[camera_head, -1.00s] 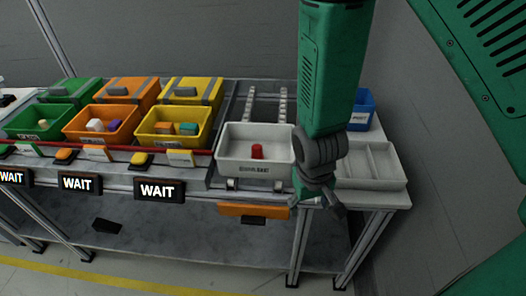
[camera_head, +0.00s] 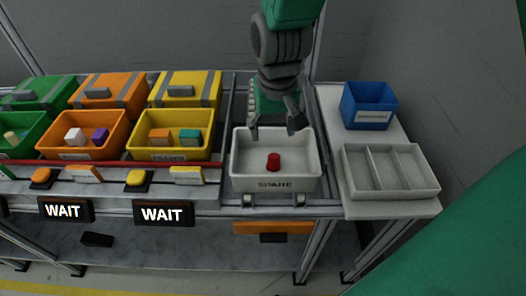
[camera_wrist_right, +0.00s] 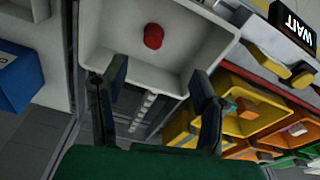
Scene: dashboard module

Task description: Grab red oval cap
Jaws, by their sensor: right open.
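The red oval cap (camera_head: 273,161) stands alone on the floor of the white bin (camera_head: 276,184). It also shows in the right wrist view (camera_wrist_right: 153,36), beyond the fingertips. My right gripper (camera_head: 274,132) is open and empty, pointing down over the back part of the white bin. In the right wrist view, its two dark fingers (camera_wrist_right: 160,78) are spread apart, with the cap clear of them. My left gripper is not in view.
Yellow (camera_head: 178,147), orange (camera_head: 94,151) and green (camera_head: 22,152) bins with small blocks stand to the left. A grey divided tray (camera_head: 390,193) and a blue bin (camera_head: 368,116) stand to the right. WAIT signs (camera_head: 163,214) hang along the front edge.

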